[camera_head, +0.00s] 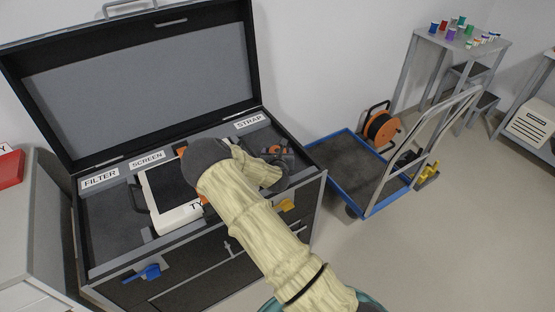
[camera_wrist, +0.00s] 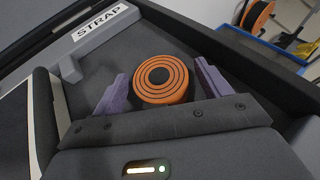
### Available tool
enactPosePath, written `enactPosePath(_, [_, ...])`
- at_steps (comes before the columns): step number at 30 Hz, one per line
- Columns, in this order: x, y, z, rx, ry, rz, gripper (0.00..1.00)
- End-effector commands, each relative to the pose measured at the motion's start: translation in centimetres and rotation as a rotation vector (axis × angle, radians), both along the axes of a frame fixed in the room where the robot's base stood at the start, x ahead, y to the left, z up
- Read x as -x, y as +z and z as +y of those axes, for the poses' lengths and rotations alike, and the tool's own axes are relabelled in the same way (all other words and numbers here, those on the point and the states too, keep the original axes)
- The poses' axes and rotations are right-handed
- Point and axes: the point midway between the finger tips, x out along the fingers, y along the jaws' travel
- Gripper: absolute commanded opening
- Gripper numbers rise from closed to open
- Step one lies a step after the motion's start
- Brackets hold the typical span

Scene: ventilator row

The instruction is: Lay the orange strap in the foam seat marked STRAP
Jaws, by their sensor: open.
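The orange strap (camera_wrist: 161,79) is a coiled orange and black roll. In the wrist view it lies in the dark foam seat beside the white STRAP label (camera_wrist: 100,23). The label also shows in the head view (camera_head: 250,121), at the right end of the open case. My gripper (camera_wrist: 158,88) has its two purple fingers apart, one on each side of the coil, with gaps visible between them and it. In the head view my gripper (camera_head: 279,156) is over the STRAP end of the case, and my arm hides part of the strap.
The open black case (camera_head: 85,222) also has FILTER (camera_head: 100,178) and SCREEN (camera_head: 147,159) labels. A white-framed dark screen unit (camera_head: 168,192) sits in its middle. A blue trolley (camera_head: 341,160) with an orange cable reel (camera_head: 381,127) stands to the right. Open floor lies at front right.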

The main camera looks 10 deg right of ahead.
Motion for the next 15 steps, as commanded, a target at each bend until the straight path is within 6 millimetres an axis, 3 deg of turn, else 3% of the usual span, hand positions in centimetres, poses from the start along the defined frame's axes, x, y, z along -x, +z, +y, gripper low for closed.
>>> enactPosePath(15, [7.1, 3.0, 1.9, 0.001, 0.002, 0.002, 0.76])
